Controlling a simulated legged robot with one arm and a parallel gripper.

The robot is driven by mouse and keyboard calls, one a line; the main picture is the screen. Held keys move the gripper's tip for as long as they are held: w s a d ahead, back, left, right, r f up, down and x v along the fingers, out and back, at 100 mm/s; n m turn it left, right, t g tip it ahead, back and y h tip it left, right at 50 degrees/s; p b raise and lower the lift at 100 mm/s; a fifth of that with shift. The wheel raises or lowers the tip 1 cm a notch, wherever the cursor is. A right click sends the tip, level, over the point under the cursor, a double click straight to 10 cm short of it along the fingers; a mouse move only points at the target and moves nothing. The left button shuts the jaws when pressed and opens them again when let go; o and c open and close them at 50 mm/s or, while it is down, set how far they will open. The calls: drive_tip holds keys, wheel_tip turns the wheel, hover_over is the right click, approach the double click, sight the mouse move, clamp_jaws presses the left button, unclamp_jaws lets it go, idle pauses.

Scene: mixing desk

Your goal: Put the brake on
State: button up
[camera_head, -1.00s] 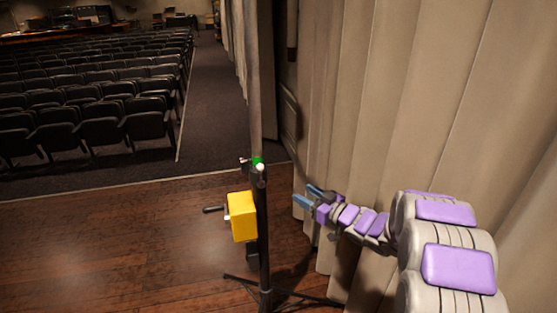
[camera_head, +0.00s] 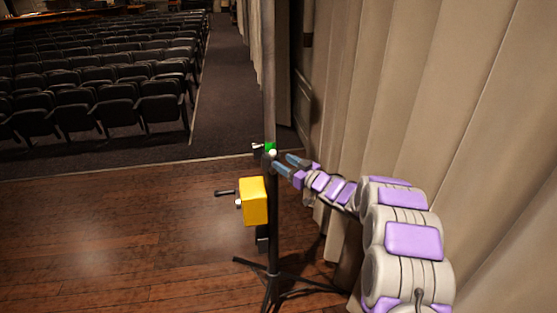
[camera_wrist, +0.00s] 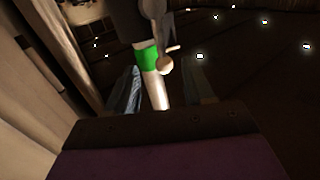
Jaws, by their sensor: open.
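A dark upright stand (camera_head: 274,225) holds a yellow box (camera_head: 253,201) with a crank handle (camera_head: 225,193) on its left side. Above the box, the stand has a green band (camera_head: 270,147) and a pale round knob (camera_head: 272,154). No part is marked as the brake. My gripper (camera_head: 282,162) is open at the right of the stand, at about the height of the knob. In the wrist view, the green band (camera_wrist: 147,58) and the cream knob (camera_wrist: 165,66) lie ahead, between the lines of my two fingers (camera_wrist: 163,90). Contact cannot be told.
The stand's tripod legs (camera_head: 274,285) spread on the wooden floor (camera_head: 120,235). A beige curtain (camera_head: 420,90) hangs close on the right, beside my arm. Rows of dark seats (camera_head: 100,75) fill the back left. The floor left of the stand is clear.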

sight(273, 159)
drive_tip(key=x, duration=0.4)
drive_tip(key=shift+s+a, duration=0.1)
drive_tip(key=shift+s, duration=0.05)
drive_tip(key=shift+c, duration=0.8)
clamp_jaws()
